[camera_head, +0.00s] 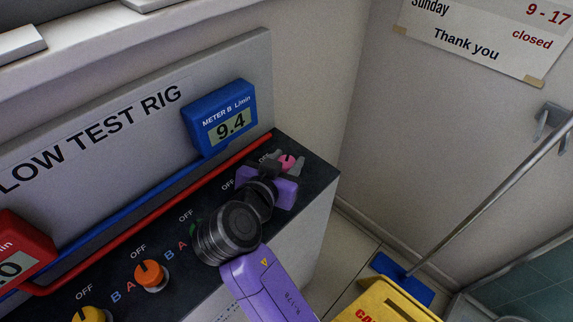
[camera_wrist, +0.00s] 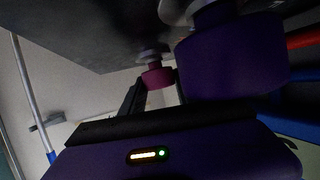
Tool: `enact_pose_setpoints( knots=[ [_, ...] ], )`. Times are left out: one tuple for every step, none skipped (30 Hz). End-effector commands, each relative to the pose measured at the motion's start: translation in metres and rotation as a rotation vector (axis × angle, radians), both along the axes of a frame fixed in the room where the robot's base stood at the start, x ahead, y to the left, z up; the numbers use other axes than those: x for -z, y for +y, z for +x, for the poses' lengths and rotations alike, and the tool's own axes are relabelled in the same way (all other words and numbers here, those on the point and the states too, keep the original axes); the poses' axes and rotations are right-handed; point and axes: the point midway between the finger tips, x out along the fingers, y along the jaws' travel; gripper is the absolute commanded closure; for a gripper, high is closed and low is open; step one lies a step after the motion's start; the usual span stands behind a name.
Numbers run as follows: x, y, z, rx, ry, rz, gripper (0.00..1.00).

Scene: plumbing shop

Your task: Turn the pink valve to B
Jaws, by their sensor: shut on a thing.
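The pink valve (camera_head: 287,160) is a small knob at the far right end of the dark rig panel. My gripper (camera_head: 284,167), purple with grey fingers, is shut on it, one finger on each side. The pink valve also shows in the wrist view (camera_wrist: 158,78), close in front of my gripper. An OFF label (camera_head: 265,157) lies just left of the pink valve. Its A and B marks are hidden behind my gripper and wrist. I cannot tell which mark its pointer faces.
An orange valve (camera_head: 151,275), a yellow valve (camera_head: 92,315) and a mostly hidden green valve (camera_head: 194,228) line the panel. Blue meter B (camera_head: 221,117) reads 9.4. A red meter (camera_head: 20,250) is partly cut off.

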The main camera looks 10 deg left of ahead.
Motion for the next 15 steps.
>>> enact_pose_setpoints(
  knots=[
    [0.0019,0.0013,-0.0001,0.008,0.002,0.002,1.0],
    [0.0018,0.0011,-0.0001,0.014,0.002,0.0,1.0],
    [0.0015,0.0009,-0.0002,0.02,0.002,0.001,1.0],
    [0.0013,0.0009,-0.0002,0.023,0.002,0.001,1.0],
    [0.0012,0.0009,-0.0002,0.026,0.003,0.001,1.0],
    [0.0011,0.0009,-0.0002,0.028,0.003,0.001,1.0],
    [0.0011,0.0009,-0.0002,0.029,0.002,0.002,1.0],
    [0.0011,0.0008,-0.0002,0.03,0.003,0.001,1.0],
    [0.0011,0.0008,-0.0002,0.032,0.002,0.002,1.0],
    [0.0011,0.0008,-0.0002,0.032,0.002,0.002,1.0],
    [0.0011,0.0007,-0.0003,0.032,0.002,0.002,1.0],
    [0.0011,0.0007,-0.0003,0.032,0.003,0.002,1.0],
    [0.0012,0.0007,-0.0003,0.031,0.004,0.001,1.0],
    [0.0012,0.0007,-0.0003,0.031,0.004,0.001,1.0],
    [0.0013,0.0007,-0.0002,0.031,0.004,0.001,1.0]
  ],
)
